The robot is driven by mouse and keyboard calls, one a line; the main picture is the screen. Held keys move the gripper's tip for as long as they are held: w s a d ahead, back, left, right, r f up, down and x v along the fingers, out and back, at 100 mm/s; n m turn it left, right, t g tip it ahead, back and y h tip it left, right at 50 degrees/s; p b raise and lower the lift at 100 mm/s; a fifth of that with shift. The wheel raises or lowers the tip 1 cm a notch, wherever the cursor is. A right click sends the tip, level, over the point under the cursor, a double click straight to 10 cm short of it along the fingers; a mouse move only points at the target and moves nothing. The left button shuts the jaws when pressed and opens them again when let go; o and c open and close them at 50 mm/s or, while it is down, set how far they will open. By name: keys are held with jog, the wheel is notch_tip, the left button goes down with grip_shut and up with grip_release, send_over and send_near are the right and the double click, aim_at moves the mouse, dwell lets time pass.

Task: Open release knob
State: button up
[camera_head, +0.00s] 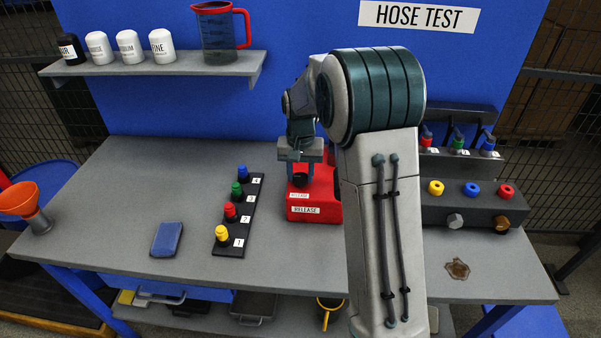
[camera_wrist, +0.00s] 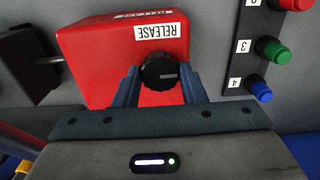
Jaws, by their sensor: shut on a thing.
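The release knob is a round black ribbed knob (camera_wrist: 160,72) with a light mark line on its face. It sits on a red box (camera_wrist: 95,55) with a white RELEASE label (camera_wrist: 157,30). In the head view the red box (camera_head: 327,205) stands on the grey table, and the knob (camera_head: 300,180) shows below my gripper. My gripper (camera_wrist: 160,80) is shut on the knob, with one blue-grey finger on each side of it. In the head view my gripper (camera_head: 300,165) points down at the box, and my arm covers the box's right side.
A black strip (camera_head: 245,205) with several numbered coloured plugs stands left of the box. A dark fixture (camera_head: 460,207) with coloured knobs stands right, near a brown splat (camera_head: 457,268).

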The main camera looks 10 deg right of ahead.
aim_at(300, 176)
jog(key=shift+n, duration=0.3)
jog(key=n+b, duration=0.1)
jog(key=n, duration=0.2)
jog(key=shift+n, duration=0.3)
jog(key=n, duration=0.4)
jog(key=shift+n, duration=0.3)
jog(key=n, duration=0.4)
jog(key=shift+r+n, duration=0.1)
jog(key=shift+n, duration=2.4)
jog(key=o, duration=1)
notch_tip(300, 176, up, 14)
